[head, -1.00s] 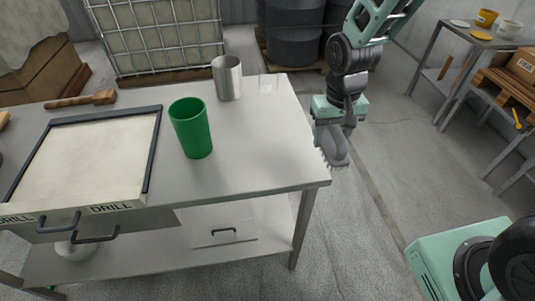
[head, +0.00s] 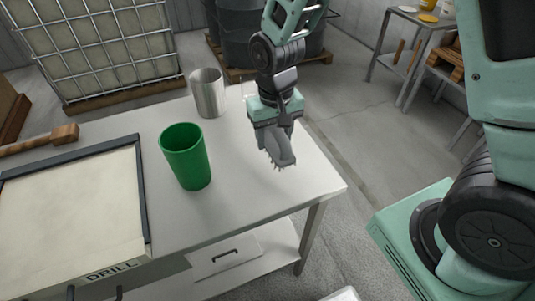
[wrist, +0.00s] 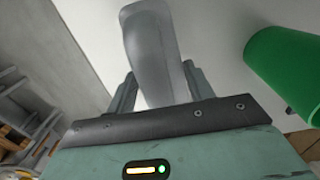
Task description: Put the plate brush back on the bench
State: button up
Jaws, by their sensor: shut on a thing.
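My gripper (head: 272,128) is shut on the grey plate brush (head: 280,152), which hangs below the jaws with its short bristles at the lower end. In the wrist view the brush (wrist: 150,45) stands out from between the two fingers (wrist: 158,88). In the head view the gripper and brush appear over the right part of the pale grey bench (head: 240,190). The brush seems to be above the top; I cannot tell how large the gap is. The part of the brush inside the jaws is hidden.
A green cup (head: 187,158) stands left of the gripper and also shows in the wrist view (wrist: 290,70). A metal cup (head: 208,93) stands behind it. A framed tray or drawer marked DRILL (head: 142,200) and a wooden-handled tool (head: 45,140) are at left. The bench's front right is bare.

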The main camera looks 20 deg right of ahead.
jog(key=shift+f, duration=3.15)
jog(key=shift+f, duration=0.2)
jog(key=o, duration=0.9)
jog(key=shift+o, duration=0.2)
jog(key=shift+r, duration=0.1)
notch_tip(320, 180, up, 12)
jog(key=shift+f+b, duration=0.15)
jog(key=shift+b, duration=0.2)
jog(key=s+a+r+n, duration=0.2)
jog(key=s+a+n, duration=0.1)
jog(key=s, duration=0.6)
jog(key=s+a+r+n, duration=0.3)
jog(key=s+n, duration=0.1)
jog(key=s, duration=0.6)
jog(key=shift+s+r+n+y, duration=0.2)
jog(key=shift+r+n+y, duration=0.1)
jog(key=shift+r+n, duration=0.1)
